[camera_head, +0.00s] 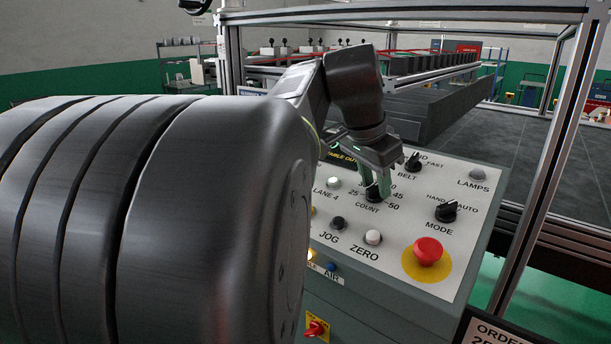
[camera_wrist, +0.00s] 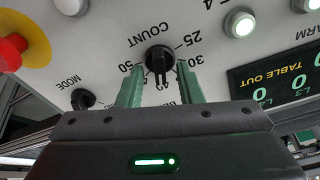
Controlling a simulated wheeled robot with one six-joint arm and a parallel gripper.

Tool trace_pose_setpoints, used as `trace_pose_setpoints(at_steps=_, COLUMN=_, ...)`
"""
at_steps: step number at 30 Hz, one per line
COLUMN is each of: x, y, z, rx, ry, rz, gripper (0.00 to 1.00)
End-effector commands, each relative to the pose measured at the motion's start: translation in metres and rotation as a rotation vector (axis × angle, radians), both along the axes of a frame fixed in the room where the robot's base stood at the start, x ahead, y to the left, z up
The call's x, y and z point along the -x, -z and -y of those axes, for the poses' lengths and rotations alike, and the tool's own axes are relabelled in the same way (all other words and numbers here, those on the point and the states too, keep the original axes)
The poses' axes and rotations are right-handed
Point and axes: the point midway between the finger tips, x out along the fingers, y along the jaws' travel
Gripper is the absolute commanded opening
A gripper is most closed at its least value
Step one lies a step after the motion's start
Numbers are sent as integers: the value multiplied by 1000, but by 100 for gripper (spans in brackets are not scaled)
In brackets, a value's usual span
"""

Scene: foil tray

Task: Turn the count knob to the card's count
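The black COUNT knob (camera_head: 373,195) is on the sloping light panel, and it also shows in the wrist view (camera_wrist: 157,58). My gripper (camera_head: 375,183) is at the knob with its green fingers apart. In the wrist view its fingertips (camera_wrist: 160,72) stand on either side of the knob, with small gaps showing. The knob's grip points toward my gripper there, roughly among the middle numbers; its exact setting is hard to read. The numbers 25, 30, 45 and 50 show; others are partly hidden. The order card (camera_head: 497,333) is cut off at the bottom edge, its count unreadable.
Close by are the BELT knob (camera_head: 413,162), MODE knob (camera_head: 446,211), black JOG button (camera_head: 338,223), white ZERO button (camera_head: 373,238) and red emergency button (camera_head: 428,251). A dark display (camera_wrist: 280,82) reads TABLE OUT. A metal frame post (camera_head: 548,150) rises at right.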

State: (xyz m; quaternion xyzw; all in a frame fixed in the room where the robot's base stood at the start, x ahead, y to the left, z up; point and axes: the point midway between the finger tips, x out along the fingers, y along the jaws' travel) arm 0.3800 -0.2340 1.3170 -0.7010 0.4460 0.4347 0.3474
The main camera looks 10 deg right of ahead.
Motion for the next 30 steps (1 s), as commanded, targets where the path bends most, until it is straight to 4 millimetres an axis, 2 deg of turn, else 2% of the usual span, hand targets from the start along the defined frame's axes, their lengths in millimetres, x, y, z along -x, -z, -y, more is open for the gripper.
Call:
trace_pose_setpoints(at_steps=8, x=0, y=1, z=0, rx=0, ry=0, rz=0, gripper=31)
trace_pose_setpoints(at_steps=12, x=0, y=1, z=0, rx=0, ry=0, rz=0, gripper=3)
trace_pose_setpoints(at_steps=13, x=0, y=1, z=0, rx=0, ry=0, rz=0, gripper=0)
trace_pose_setpoints(at_steps=23, x=0, y=0, z=0, rx=4, ry=-22, rz=-5, gripper=0)
trace_pose_setpoints(at_steps=30, x=0, y=0, z=0, rx=26, ry=-133, rz=-33, gripper=0)
